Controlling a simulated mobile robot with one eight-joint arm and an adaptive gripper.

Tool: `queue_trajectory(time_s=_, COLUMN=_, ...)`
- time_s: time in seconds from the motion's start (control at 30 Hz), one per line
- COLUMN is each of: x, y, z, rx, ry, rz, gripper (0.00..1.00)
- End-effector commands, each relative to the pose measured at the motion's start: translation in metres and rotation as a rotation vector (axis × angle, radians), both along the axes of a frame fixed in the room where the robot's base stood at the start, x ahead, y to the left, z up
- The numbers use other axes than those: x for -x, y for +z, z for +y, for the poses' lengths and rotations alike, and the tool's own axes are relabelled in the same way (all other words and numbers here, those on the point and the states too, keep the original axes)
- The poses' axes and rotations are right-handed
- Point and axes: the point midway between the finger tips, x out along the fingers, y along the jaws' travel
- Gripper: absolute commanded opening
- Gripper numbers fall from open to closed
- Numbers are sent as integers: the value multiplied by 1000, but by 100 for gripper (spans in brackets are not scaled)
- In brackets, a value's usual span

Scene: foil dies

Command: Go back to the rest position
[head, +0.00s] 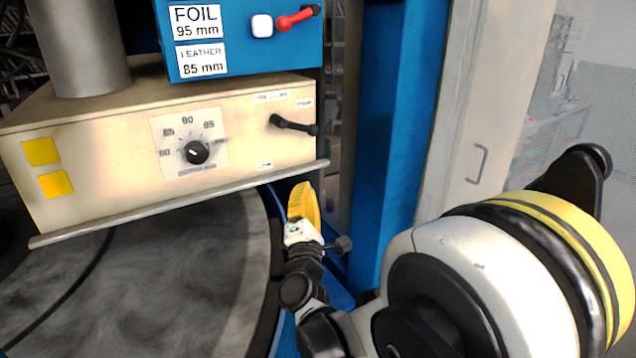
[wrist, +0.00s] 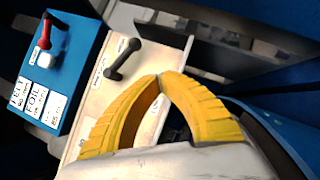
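My gripper (head: 303,188) is in front of the right end of the cream control box (head: 90,150), low and to the right of its black lever (head: 293,125). In the wrist view its two yellow fingers (wrist: 159,78) curve together and their tips meet, with nothing seen between them. The black lever (wrist: 122,60) shows beyond the fingertips, apart from them. My arm comes in from the lower right of the head view. The rest position itself is not marked in view.
A blue box (head: 240,50) with FOIL and LEATHER labels, a white button and a red lever (head: 297,18) sits above. The cream box carries a black dial (head: 197,152). A dark round table (head: 150,290) lies below. A blue post (head: 385,130) stands right of the gripper.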

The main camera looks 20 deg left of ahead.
Motion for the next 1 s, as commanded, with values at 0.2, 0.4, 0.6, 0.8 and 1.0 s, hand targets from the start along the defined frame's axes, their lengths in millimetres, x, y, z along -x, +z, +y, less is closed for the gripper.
queue_trajectory(time_s=0.2, x=-8, y=8, z=-21, rx=-39, ry=-31, rz=31, gripper=0)
queue_trajectory(time_s=0.4, x=-31, y=37, z=-146, rx=-294, ry=-216, rz=214, gripper=0)
queue_trajectory(time_s=0.6, x=-1, y=33, z=-310, rx=-692, ry=-481, rz=469, gripper=0)
queue_trajectory(time_s=0.8, x=88, y=-6, z=-416, rx=-1118, ry=-710, rz=711, gripper=0)
queue_trajectory(time_s=1.0, x=192, y=-54, z=-446, rx=-1537, ry=-853, rz=933, gripper=0)
